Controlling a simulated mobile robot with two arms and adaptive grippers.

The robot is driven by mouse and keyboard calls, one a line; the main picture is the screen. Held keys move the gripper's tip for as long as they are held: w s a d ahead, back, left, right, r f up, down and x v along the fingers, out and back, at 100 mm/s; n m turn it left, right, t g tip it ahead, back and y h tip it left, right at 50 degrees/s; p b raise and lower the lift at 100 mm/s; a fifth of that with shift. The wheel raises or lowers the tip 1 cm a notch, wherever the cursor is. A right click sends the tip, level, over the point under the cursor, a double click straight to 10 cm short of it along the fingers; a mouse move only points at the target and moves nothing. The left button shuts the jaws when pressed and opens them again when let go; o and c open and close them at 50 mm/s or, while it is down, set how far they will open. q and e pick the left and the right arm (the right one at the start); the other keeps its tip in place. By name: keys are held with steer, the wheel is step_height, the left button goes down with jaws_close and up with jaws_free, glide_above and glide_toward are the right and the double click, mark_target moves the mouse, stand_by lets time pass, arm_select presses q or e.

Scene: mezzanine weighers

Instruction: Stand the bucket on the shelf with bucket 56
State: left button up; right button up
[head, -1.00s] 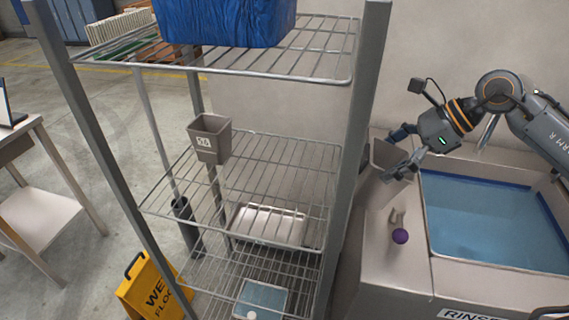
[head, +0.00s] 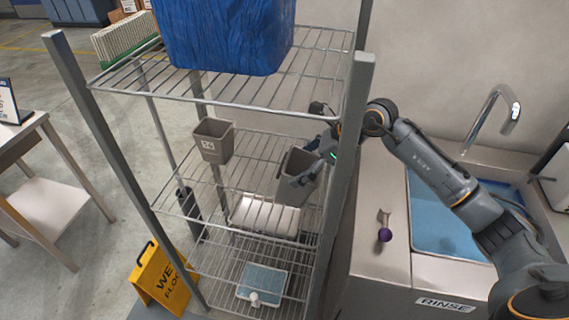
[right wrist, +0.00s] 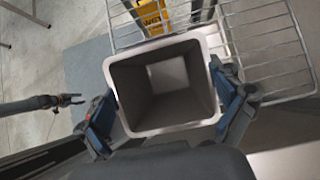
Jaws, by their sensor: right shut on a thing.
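A grey-brown bucket (head: 300,172) is in my right gripper (head: 312,168), upright or slightly tilted, at the right side of the middle wire shelf (head: 250,150). I cannot tell whether its base touches the wires. In the right wrist view the same bucket (right wrist: 163,85) shows its open, empty inside, with a finger on each side. Another bucket (head: 214,138) with a white label stands at the left of the middle shelf; the label is too small to read surely. My left gripper (right wrist: 70,99) shows small at the left of the right wrist view; its jaws are unclear.
A rack post (head: 350,150) stands close to my right arm. The top shelf holds a blue crate (head: 225,35). A yellow wet-floor sign (head: 160,277) and rinse sink (head: 440,215) flank the rack. Wires between the buckets are clear.

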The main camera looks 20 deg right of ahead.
mark_target(283, 166)
steer(key=shift+w+a+f, duration=0.1)
steer(key=shift+f, duration=0.35)
steer(key=shift+w+a+f, duration=0.1)
steer(key=shift+f, duration=0.3)
steer(key=shift+f+p, duration=0.1)
steer(key=shift+p, duration=0.25)
steer(key=w+a+h+p, duration=0.1)
steer(key=p, duration=0.1)
steer(key=w+a+r+g+h+p, duration=0.1)
steer(key=a+p, duration=0.1)
steer(key=shift+g, duration=0.3)
steer(key=shift+a+f+h+p, duration=0.1)
steer(key=shift+f+h+p, duration=0.2)
steer(key=shift+h+p, duration=0.2)
steer(key=shift+f, duration=0.85)
steer(key=shift+d, duration=0.25)
